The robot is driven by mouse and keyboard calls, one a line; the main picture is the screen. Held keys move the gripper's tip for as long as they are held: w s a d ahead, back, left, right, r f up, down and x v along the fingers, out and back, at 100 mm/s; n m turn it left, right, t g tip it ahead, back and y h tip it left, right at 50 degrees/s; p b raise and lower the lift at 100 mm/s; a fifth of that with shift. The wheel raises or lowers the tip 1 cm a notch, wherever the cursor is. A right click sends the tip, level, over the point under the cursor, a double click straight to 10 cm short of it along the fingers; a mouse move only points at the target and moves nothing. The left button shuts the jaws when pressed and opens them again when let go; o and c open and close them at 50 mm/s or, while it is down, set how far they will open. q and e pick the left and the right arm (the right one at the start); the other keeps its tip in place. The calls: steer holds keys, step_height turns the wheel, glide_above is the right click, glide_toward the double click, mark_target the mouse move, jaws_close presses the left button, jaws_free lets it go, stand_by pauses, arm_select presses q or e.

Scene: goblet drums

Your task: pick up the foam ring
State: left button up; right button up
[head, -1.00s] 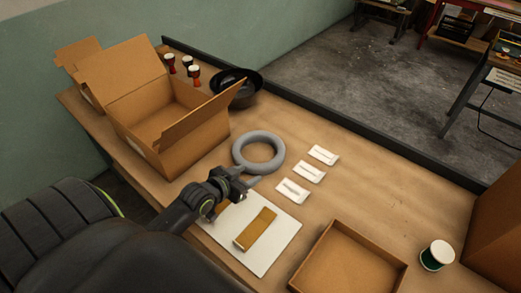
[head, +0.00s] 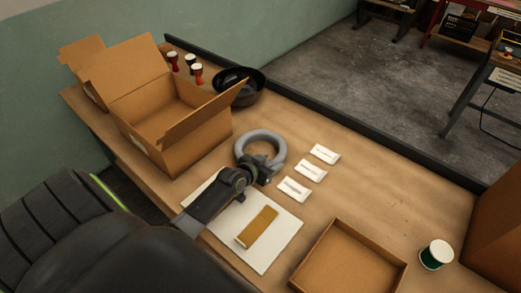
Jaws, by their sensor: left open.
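The grey foam ring (head: 262,138) lies flat on the wooden table, right of the open cardboard box. My left gripper (head: 267,165) is at the ring's near side, over or beside its near rim. The gripper is open. Its fingers and wrist hide part of the near rim, and I cannot tell whether they touch the ring. My right gripper is not in view.
An open cardboard box (head: 172,120) stands left of the ring. A dark bowl (head: 238,86) and small goblet drums (head: 196,73) are behind. White packets (head: 310,170) lie right. A white board (head: 270,254) with a brown strip (head: 257,226), a shallow tray (head: 348,262) and a green spool (head: 436,255) are nearer.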

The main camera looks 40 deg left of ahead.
mark_target(276, 159)
arm_select(q)
steer(key=shift+x, duration=1.7)
steer(key=c, duration=1)
